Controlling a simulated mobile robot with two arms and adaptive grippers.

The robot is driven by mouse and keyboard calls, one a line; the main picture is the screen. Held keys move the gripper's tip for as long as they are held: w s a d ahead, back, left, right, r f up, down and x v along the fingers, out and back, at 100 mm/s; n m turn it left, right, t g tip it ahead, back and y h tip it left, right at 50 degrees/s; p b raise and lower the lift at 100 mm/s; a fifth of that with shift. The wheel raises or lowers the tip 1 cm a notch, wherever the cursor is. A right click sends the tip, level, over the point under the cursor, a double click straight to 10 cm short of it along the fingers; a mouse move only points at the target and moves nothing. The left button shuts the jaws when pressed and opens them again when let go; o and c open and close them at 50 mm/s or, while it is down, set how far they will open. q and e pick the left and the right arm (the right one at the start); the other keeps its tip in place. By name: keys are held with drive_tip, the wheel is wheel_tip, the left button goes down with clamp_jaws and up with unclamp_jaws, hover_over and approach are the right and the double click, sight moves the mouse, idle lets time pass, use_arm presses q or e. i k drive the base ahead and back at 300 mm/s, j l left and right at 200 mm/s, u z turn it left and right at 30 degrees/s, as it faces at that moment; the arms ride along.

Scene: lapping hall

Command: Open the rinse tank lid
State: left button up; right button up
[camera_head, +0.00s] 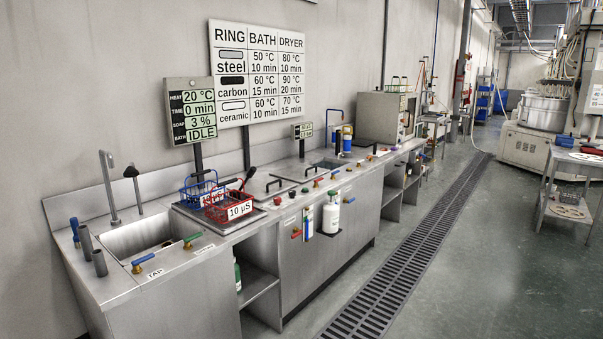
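A long steel wash counter runs along the wall. Flat steel lids (262,185) with black bar handles lie on its top, right of the baskets, and look closed. No readable label tells me which one is the rinse tank lid. A blue wire basket (190,191) and a red wire basket (217,213) stand on the counter left of these lids. A white sign reading "10 µS" (240,210) is at the red basket. Neither of my grippers is in view.
An open sink (137,237) with a tap (108,185) is at the counter's left end. Coloured valve handles line the front edge.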

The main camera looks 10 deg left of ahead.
sight(299, 172)
drive_tip(key=i+l, duration=0.15)
drive_tip(key=i, duration=0.4)
drive_tip(key=i+l, duration=0.15)
drive_tip(key=i, duration=0.4)
